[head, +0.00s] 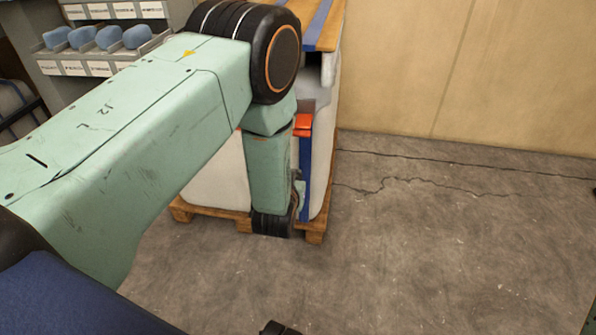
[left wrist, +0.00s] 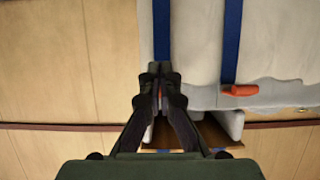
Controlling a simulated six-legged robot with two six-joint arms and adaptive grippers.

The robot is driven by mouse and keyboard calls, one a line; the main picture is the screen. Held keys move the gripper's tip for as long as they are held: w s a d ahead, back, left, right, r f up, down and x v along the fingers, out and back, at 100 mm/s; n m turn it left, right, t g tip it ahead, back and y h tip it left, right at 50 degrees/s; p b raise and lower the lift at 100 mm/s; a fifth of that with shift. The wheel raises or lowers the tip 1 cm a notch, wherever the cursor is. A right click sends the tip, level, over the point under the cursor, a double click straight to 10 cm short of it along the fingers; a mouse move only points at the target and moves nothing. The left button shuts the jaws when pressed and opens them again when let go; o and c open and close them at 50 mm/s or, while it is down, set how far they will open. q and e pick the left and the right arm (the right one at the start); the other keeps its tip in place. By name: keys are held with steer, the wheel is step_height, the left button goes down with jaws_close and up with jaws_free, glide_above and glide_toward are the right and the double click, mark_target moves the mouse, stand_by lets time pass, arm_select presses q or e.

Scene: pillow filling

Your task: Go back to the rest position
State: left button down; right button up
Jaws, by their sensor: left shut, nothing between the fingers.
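My left arm comes in from the left in the head view, bends at a black joint and hangs down in front of a large white strapped bale. The fingers of my left gripper (left wrist: 160,72) show best in the left wrist view. They are shut with nothing between them, and they appear in front of a blue strap (left wrist: 161,30) on the pale bale (left wrist: 195,45). Whether they touch it I cannot tell. In the head view the arm largely hides the gripper. My right gripper does not show clearly in either view.
The bale (head: 215,185) stands on a wooden pallet (head: 316,235), with an orange buckle (head: 303,123) on its side. Shelves with labelled bins (head: 100,67) and blue rounded items (head: 108,38) stand at the back left. The cracked concrete floor (head: 440,240) on the right is clear up to the beige wall (head: 480,70).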

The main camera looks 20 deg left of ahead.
arm_select(q)
steer(key=shift+f, duration=0.1)
steer(key=s+d+f+m+g+h+p, duration=0.1)
steer(key=s+f+g, duration=0.25)
steer(key=s, duration=0.55)
steer(key=s+f+m+g+h+p, duration=0.1)
steer(key=s+f+g+p, duration=0.2)
steer(key=s, duration=0.6)
steer(key=s+r+g+p, duration=0.3)
steer(key=s, duration=0.8)
steer(key=s+d+r+g+h+p, duration=0.1)
steer(key=s+r+g+p, duration=0.2)
steer(key=s, duration=0.8)
steer(key=shift+s+r, duration=0.35)
steer(key=c, duration=2.1)
jaws_free()
steer(key=shift+d+f+g, duration=0.1)
steer(key=shift+g, duration=0.15)
